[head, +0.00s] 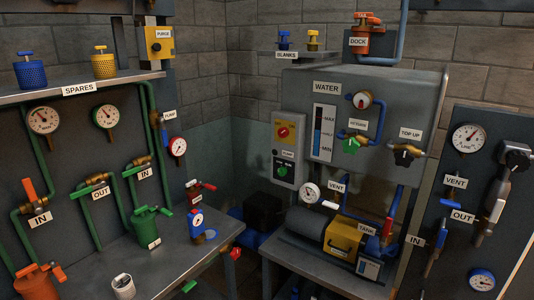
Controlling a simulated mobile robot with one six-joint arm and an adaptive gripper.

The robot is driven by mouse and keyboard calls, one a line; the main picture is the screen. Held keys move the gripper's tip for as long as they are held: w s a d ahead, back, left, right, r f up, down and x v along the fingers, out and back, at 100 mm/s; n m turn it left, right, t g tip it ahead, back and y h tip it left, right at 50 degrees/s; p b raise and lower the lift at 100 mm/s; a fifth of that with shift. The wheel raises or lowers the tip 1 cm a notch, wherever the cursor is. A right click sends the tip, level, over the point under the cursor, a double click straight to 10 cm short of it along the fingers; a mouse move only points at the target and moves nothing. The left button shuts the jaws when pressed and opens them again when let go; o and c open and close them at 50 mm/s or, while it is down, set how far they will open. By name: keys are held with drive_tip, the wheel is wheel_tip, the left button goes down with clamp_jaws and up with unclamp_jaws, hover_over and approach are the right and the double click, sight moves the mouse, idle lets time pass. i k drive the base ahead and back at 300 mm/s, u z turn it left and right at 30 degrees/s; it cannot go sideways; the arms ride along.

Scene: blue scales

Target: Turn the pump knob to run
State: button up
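A light grey control box (301,146) hangs on the wall left of the large water tank panel. A red knob on a yellow plate (284,132) is in its upper part. Below it is a small label (287,154) that seems to read PUMP. Under that label is a green knob (284,169) on a dark plate. The knob's pointing direction and the markings around it are too small to read. My gripper is not in view, and nothing is seen touching the knob.
A lower bench with a yellow tank unit (345,240) stands below and right of the box. The left bench (170,262) carries a green can (146,226) and gauges. A vent gauge (310,193) sits just below the box. Space in front of the box looks clear.

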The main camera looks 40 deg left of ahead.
sight(282, 171)
drive_tip(key=u, duration=1.3)
drive_tip(key=k, duration=0.95)
drive_tip(key=i, duration=0.9)
drive_tip(key=u, duration=0.05)
